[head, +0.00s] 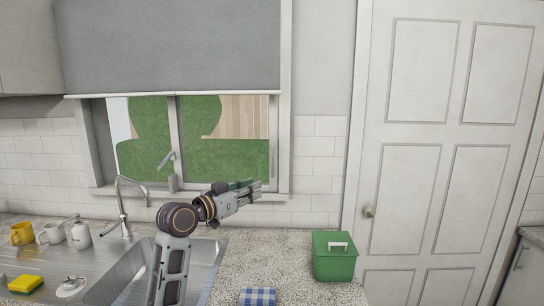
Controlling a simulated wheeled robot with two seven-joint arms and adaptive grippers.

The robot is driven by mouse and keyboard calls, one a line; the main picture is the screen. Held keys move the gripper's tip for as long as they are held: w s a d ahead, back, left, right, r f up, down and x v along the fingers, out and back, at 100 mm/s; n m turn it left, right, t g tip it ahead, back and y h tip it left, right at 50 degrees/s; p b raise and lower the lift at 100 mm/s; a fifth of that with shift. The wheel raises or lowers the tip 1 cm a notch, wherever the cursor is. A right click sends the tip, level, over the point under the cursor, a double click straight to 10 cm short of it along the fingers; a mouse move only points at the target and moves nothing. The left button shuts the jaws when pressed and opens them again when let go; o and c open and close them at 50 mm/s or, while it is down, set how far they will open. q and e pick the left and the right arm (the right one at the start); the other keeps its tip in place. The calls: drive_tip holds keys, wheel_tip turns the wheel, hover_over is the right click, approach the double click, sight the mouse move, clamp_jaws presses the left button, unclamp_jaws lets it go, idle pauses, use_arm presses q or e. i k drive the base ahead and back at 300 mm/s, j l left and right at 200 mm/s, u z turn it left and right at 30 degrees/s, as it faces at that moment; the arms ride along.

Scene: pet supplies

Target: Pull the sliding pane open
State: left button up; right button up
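The window (175,140) is above the counter behind the sink, with a white frame and two panes. The right pane (225,155) shows a lawn, a bush and a wooden fence through it. A thin upright bar (272,158) runs along its right side. A grey lever-like part (166,160) shows at the middle upright. My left gripper (260,190) is in front of the window's lower right part, pointing right, just below the upright bar. Whether its fingers are apart is too small to tell, and I cannot tell if it touches the frame. My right gripper is not in view.
A grey blind (168,45) covers the window's upper part. A tap (122,205) rises by the sink (140,280). Mugs (52,233) and a yellow sponge (25,283) are at the left. A green lidded box (334,262) and a blue checked cloth (258,297) are on the counter.

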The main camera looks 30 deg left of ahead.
sight(172, 110)
drive_tip(key=i+j, duration=0.7)
